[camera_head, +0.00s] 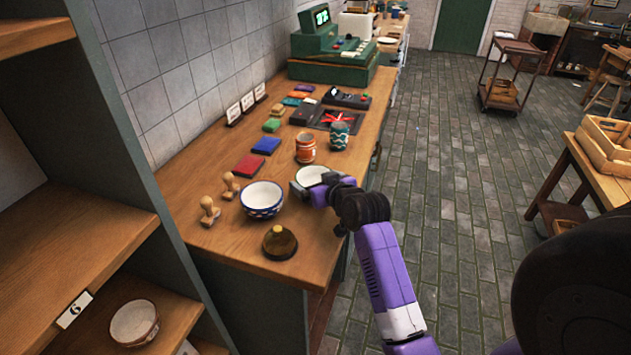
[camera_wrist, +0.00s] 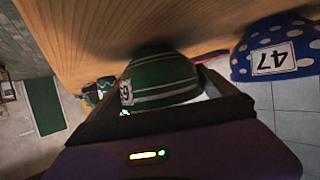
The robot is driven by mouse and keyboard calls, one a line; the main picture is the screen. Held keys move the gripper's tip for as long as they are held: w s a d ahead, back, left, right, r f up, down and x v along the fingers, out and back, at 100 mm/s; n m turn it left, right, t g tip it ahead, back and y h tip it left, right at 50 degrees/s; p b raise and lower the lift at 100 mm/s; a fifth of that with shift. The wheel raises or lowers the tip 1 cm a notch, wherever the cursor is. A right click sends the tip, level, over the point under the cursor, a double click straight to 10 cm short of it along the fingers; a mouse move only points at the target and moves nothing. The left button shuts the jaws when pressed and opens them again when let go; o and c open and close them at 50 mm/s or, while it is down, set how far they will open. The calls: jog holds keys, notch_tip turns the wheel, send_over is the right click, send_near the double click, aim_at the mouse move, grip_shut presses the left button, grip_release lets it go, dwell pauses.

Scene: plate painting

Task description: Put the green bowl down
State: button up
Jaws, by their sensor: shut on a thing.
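The green bowl (camera_wrist: 162,82) has pale stripes and a number label, and it sits between my gripper's fingers in the wrist view. In the head view its white inside (camera_head: 312,175) shows over the wooden counter, near the counter's right edge. My gripper (camera_head: 320,190) is shut on the bowl. The bowl is close to the counter (camera_wrist: 120,30), with a dark shadow beside it. I cannot tell whether it touches the wood.
A blue-and-white bowl (camera_head: 262,199) stands to the left, with two wooden stamps (camera_head: 209,211) and a brass dome (camera_head: 280,242) nearby. An orange cup (camera_head: 305,148) and a teal cup (camera_head: 339,136) stand just behind. Red (camera_head: 249,165) and blue (camera_head: 266,146) pads lie further left.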

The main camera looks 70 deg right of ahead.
jog(key=shift+f, duration=0.1)
jog(key=o, duration=1.3)
jog(key=shift+r, duration=0.2)
jog(key=v, duration=1.1)
jog(key=shift+s+a+r+b, duration=0.1)
jog(key=shift+s+a+b, duration=0.15)
jog(key=shift+b, duration=0.05)
jog(key=shift+s+r, duration=0.1)
